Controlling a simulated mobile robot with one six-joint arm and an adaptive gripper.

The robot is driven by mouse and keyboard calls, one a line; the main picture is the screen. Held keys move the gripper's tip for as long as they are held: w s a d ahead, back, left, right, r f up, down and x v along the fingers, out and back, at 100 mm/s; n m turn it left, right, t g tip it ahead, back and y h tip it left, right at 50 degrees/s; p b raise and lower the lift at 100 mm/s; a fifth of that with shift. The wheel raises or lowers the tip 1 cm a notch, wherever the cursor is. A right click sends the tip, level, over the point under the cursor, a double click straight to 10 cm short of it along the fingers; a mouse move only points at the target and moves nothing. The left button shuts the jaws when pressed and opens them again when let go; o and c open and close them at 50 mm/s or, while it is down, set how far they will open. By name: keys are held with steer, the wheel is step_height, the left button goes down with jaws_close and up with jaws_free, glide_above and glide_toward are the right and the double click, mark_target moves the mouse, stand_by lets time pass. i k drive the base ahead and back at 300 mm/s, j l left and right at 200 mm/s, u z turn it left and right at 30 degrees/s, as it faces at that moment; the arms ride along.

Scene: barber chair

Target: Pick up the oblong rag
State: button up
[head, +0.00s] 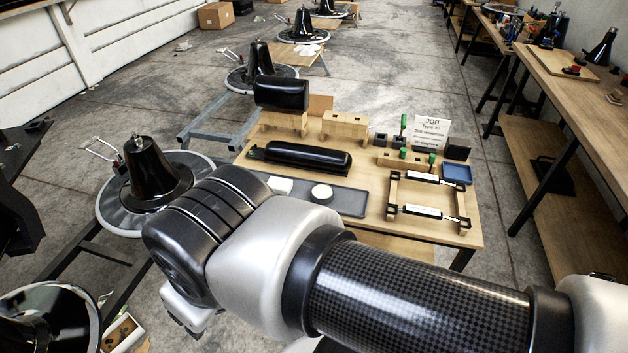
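A small white rectangular piece (281,185), which looks like the oblong rag, lies at the left part of a dark grey tray (350,203) along the front of the wooden worktable. My arm's silver joint covers the front edge of the tray near it. A round white piece (321,192) lies on the same tray to its right. My arm reaches across the foreground from the right, and its dark wrist end hangs left of the table. My gripper's fingers do not show, so nothing can be seen of what they hold.
A long black padded part (294,157) lies behind the tray, and a black cylinder (281,94) rests on a wooden block. A wooden frame (429,207) with two silver-black parts stands at right. A black cone on a round base (151,178) stands left of the table.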

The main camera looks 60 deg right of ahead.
mark_target(281, 186)
steer(key=z, duration=1.45)
steer(key=l, duration=0.1)
